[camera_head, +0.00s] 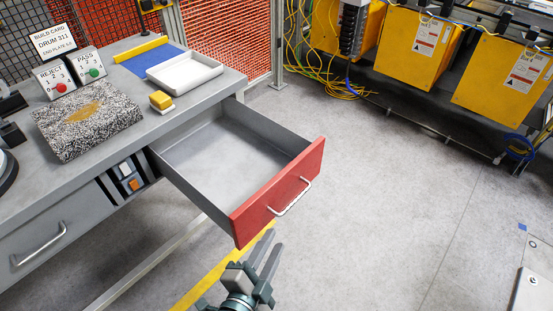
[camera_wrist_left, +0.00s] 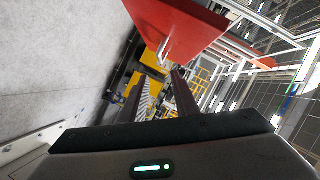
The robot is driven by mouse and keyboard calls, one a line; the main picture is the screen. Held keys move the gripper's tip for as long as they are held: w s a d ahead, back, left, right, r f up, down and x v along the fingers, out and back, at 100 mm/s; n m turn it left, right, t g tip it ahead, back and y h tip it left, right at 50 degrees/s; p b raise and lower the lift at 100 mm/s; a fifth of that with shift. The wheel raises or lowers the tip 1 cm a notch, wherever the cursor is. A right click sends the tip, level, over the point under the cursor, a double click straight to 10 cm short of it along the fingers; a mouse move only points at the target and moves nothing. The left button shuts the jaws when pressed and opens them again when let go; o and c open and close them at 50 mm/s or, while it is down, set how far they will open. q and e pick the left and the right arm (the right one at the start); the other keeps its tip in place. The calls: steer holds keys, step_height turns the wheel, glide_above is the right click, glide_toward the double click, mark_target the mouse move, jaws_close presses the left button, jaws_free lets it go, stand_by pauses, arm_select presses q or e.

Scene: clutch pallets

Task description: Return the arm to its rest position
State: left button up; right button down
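My left gripper (camera_head: 275,239) is at the bottom middle of the head view, just in front of and below the red drawer front. Its two fingers are apart with nothing between them. The open fingers also show in the left wrist view (camera_wrist_left: 159,78). The drawer (camera_head: 278,194) is pulled out from the workbench and looks empty inside. Its metal handle (camera_head: 290,197) is clear of my fingers in the head view. The red drawer front (camera_wrist_left: 180,24) also shows above the fingers in the left wrist view. My right gripper is in neither view.
The grey workbench (camera_head: 210,98) carries a white tray (camera_head: 184,72), a yellow-topped block (camera_head: 161,100), a speckled slab (camera_head: 88,122) and REJECT and PASS button boxes. Yellow bins (camera_head: 405,45) stand at the back right. The floor right of the drawer is clear.

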arm_select(q)
steer(key=s+a+f+n+g+y, duration=0.1)
steer(key=a+f+n+g, duration=0.15)
steer(key=f, duration=1.15)
steer(key=s+a+f+n+g, duration=0.1)
steer(key=a+f+n+g, duration=0.15)
steer(key=f, duration=1.25)
steer(key=s+a+f+n+g+y, duration=0.1)
steer(key=s+a+f+n, duration=0.3)
steer(key=f, duration=0.5)
steer(key=s+a+f+n+g+y, duration=0.1)
steer(key=s+a+f+n, duration=0.2)
steer(key=s+f, duration=0.3)
step_height(320, 180, down, 3)
steer(key=shift+s+a+n+g, duration=0.3)
steer(key=shift+a+n, duration=0.1)
steer(key=shift+a, duration=0.45)
